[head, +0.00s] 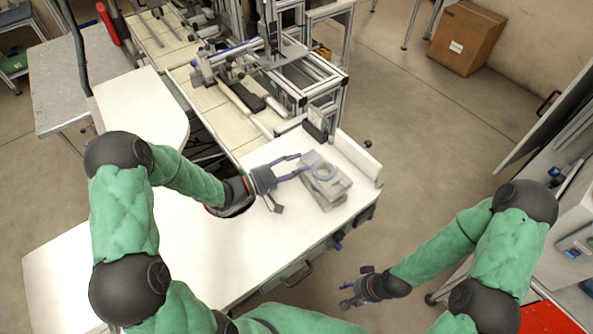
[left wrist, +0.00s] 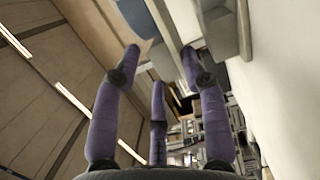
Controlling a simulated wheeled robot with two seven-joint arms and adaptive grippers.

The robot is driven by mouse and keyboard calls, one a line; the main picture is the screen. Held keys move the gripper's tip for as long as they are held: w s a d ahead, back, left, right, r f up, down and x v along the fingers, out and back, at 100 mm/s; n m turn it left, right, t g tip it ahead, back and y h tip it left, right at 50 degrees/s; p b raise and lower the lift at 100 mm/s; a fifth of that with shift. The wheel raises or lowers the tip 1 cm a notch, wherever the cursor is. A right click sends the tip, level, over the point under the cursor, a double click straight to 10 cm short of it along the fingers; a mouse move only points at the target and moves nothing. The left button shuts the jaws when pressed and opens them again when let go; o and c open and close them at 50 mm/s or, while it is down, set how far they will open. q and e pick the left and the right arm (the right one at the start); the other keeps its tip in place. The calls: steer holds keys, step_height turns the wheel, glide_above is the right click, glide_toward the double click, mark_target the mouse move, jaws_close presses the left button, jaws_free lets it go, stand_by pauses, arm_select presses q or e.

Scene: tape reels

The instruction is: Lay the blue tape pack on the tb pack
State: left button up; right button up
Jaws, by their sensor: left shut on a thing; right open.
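My right gripper (head: 352,293) is open and empty, low beyond the table's front edge.
The white table (head: 240,250) is clear left of and in front of the packs. A low white ledge (head: 358,158) stands behind them. A metal frame fixture (head: 325,85) rises at the back. A cardboard box (head: 466,38) sits on the floor far right.

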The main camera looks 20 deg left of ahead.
arm_select(q)
steer(key=shift+f, duration=0.7)
steer(key=shift+r, duration=0.1)
